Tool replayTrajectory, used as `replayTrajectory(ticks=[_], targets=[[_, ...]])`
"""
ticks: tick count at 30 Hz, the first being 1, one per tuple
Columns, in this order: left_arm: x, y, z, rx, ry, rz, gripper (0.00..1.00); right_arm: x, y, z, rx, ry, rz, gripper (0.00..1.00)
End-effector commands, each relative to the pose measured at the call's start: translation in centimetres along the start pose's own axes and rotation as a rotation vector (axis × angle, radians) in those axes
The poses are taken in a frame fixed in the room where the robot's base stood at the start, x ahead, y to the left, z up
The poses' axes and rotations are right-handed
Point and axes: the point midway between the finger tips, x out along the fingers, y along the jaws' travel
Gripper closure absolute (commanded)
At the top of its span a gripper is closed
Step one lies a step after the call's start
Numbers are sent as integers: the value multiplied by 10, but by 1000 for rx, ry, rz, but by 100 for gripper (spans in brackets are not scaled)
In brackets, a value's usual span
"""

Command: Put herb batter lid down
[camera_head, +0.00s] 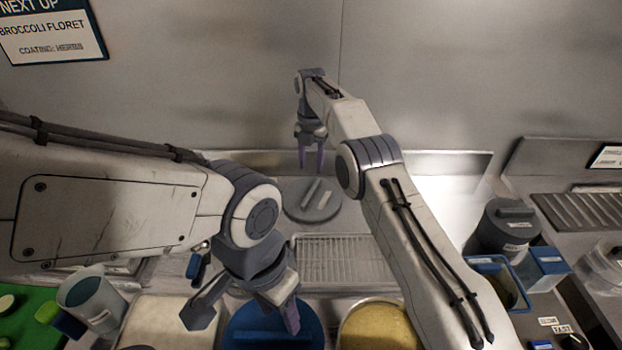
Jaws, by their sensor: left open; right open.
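A round grey lid (297,208) with a bar handle and a small pale label lies flat at the back of the counter, near the wall. The label is too small to read. My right gripper (311,165) is open and empty, pointing down just above and behind this lid. A round blue lid (262,338) with a bar handle is at the bottom edge.
A wire rack (345,262) lies between the lids and my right arm. A grey jug (92,297) and a green board (20,318) are at left. A dark lidded pot (503,232) and a blue-rimmed bin (497,277) stand at right. A steel wall closes the back.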

Motion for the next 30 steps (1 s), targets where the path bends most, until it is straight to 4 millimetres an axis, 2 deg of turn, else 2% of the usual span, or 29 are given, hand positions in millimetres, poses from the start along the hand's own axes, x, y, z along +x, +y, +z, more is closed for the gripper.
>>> replayTrajectory(ticks=[1, 3, 11, 14, 16, 20, 23, 26, 30], targets=[[-8, 1, 0, 0, 0, 0, 50, -11, 0, 0, 0, -1, 1, 51], [-11, 1, -1, 0, 1, 0, 50, -17, 0, 0, 0, -1, 1, 51], [-12, 1, -1, -1, 1, 0, 50, -24, 1, -2, 10, 1, 0, 51], [-12, 1, -1, -1, 0, 0, 50, -36, 6, -10, 73, 0, 5, 51], [-12, 1, -1, -1, 1, 0, 50, -51, 11, -23, 162, 2, 10, 51], [-11, 1, -1, -1, 0, 0, 50, -84, 16, -62, 402, 9, 22, 51], [-11, 1, -1, -1, 0, 0, 50, -106, 11, -99, 606, 16, 30, 51], [-11, 1, -1, -1, 0, 0, 50, -123, -1, -140, 810, 26, 37, 51], [-11, 1, -1, -1, 0, 0, 50, -138, -30, -200, 1100, 45, 42, 51]])
